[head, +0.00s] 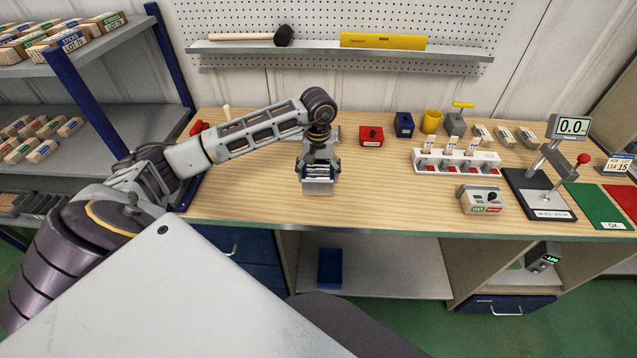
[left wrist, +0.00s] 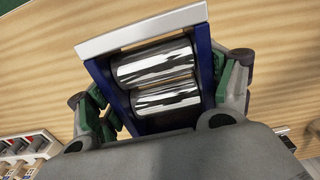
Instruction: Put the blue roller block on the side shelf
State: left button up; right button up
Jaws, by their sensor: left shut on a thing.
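The blue roller block (left wrist: 204,62) shows in the left wrist view, with blue side walls, a pale end plate and two shiny rollers. My left gripper (head: 319,172) is shut on it, one finger on each side, over the wooden bench (head: 250,200). In the head view the block (head: 318,187) shows mostly as a pale edge under the gripper. Whether it touches the bench is unclear. A grey side shelf rack (head: 105,130) with blue posts stands at the left, away from the gripper. My right gripper is not in view.
Bundles of sticks (head: 60,40) lie on the rack's top level, others on its middle level. A red block (head: 371,136), dark blue box (head: 404,125) and white stick holder (head: 455,161) stand right of the gripper. A blue bin (head: 330,268) sits below the bench.

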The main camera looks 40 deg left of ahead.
pick_arm(q)
jog(key=shift+f, duration=0.55)
jog(key=shift+f, duration=0.55)
notch_tip(320, 180, down, 2)
jog(key=shift+f+p, duration=0.1)
jog(key=shift+p, duration=0.3)
jog(key=shift+f, duration=0.2)
jog(key=shift+f, duration=0.15)
jog(key=o, duration=1.8)
jog(key=shift+c, duration=0.2)
